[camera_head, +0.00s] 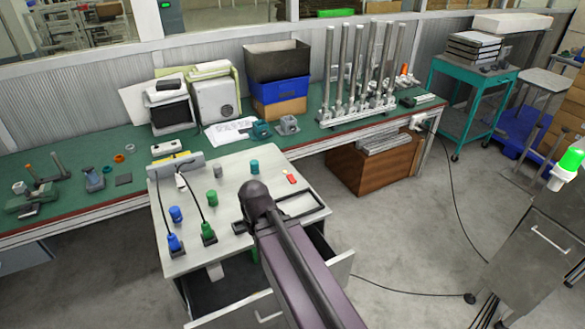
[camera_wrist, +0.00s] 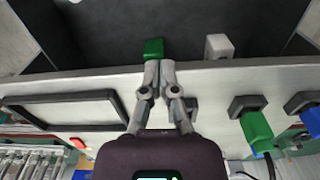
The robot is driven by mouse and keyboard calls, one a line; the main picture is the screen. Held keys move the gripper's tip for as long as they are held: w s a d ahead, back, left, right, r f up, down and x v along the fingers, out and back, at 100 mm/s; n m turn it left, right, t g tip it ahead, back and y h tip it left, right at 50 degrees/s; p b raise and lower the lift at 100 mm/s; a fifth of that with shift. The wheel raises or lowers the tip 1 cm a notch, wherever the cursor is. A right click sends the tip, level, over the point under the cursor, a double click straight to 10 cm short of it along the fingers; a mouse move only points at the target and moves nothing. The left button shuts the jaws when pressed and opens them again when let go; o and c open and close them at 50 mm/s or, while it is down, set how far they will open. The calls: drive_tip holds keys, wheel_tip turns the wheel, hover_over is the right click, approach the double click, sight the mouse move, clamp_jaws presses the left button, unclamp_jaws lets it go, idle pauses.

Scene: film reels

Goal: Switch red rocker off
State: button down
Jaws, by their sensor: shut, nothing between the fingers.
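The small red rocker (camera_head: 291,178) sits at the back right of the pale cabinet top (camera_head: 232,172). A small red part, seemingly the same rocker, shows at the lower left of the wrist view (camera_wrist: 78,143). Whether it is on or off is too small to tell. My gripper (camera_wrist: 158,62) is shut and empty, at the cabinet's front edge, well away from the red part. Its fingertips are close to a green block (camera_wrist: 153,48); contact cannot be told. In the head view my arm hides the fingers.
Green (camera_head: 208,232) and blue (camera_head: 174,243) plugs with cables stand at the cabinet's front left. Several coloured cylinders stand on top. A rectangular dark frame (camera_wrist: 72,99) lies beside my gripper. An open drawer (camera_head: 225,283) is below the front edge. A green workbench (camera_head: 140,145) is behind.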

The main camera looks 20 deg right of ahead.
wheel_tip(320, 180, up, 8)
drive_tip(key=w+r+p, duration=0.1)
drive_tip(key=w+p, duration=0.2)
drive_tip(key=p, duration=0.4)
wheel_tip(320, 180, up, 4)
drive_tip(key=n+t+p, duration=0.2)
drive_tip(key=n+p, duration=0.3)
drive_tip(key=n, duration=1.3)
hover_over(291, 176)
drive_tip(key=s, duration=0.3)
drive_tip(key=shift+w+d+r, duration=0.1)
drive_tip(key=shift+w+d, duration=0.1)
drive_tip(key=shift+f+b, duration=0.2)
drive_tip(key=shift+b, duration=0.15)
drive_tip(key=f+b, duration=0.4)
drive_tip(key=w+f+b, duration=0.1)
drive_tip(key=f+b, duration=0.4)
drive_tip(key=w+f+b, duration=0.1)
drive_tip(key=f+b, duration=0.3)
drive_tip(key=shift+w+a+f, duration=0.1)
drive_tip(key=shift+w+f, duration=0.1)
drive_tip(key=shift+a, duration=0.1)
